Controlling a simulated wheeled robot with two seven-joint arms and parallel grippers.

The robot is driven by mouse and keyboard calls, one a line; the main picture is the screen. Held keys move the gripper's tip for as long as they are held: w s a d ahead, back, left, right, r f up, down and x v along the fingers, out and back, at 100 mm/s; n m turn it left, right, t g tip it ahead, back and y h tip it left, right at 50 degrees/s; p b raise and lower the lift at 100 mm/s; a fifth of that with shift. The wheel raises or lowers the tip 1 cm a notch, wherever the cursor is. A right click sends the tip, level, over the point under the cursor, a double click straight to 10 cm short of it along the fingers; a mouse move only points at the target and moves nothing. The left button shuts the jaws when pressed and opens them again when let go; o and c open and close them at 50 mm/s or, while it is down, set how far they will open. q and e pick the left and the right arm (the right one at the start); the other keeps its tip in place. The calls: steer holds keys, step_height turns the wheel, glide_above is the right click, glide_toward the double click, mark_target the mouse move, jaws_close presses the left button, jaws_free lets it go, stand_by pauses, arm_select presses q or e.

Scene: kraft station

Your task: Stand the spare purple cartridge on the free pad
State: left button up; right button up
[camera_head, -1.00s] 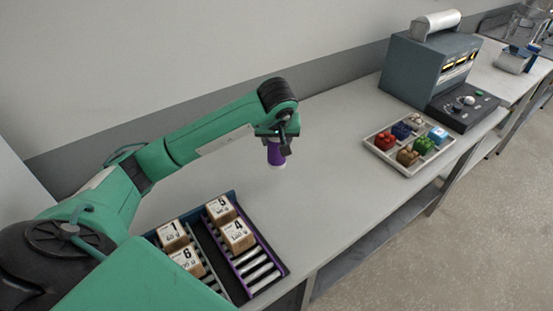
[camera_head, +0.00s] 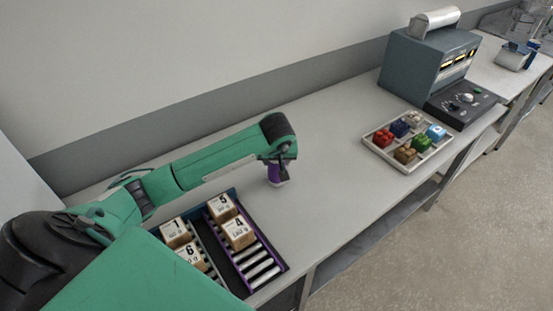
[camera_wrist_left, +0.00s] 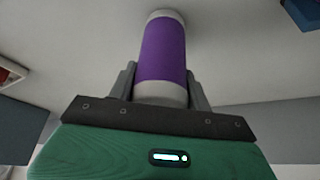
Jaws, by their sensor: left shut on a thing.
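The purple cartridge (camera_head: 275,174) is a purple cylinder with pale ends. My left gripper (camera_head: 279,160) is shut on it and holds it upright, its lower end at or close to the table top. In the left wrist view the cartridge (camera_wrist_left: 162,52) stands between the two fingers of the gripper (camera_wrist_left: 160,85). I cannot tell whether its end touches the table. No pad can be made out under or around it. My right gripper is not in view.
A rack of roller lanes (camera_head: 284,266) with several numbered boxes stands left of the table's front edge. A pale tray (camera_head: 374,149) of coloured blocks lies at the right, before a grey-blue machine (camera_head: 412,66). The table between is clear.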

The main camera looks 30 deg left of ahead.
arm_select(q)
steer(key=shift+f, duration=0.15)
steer(key=o, duration=1.1)
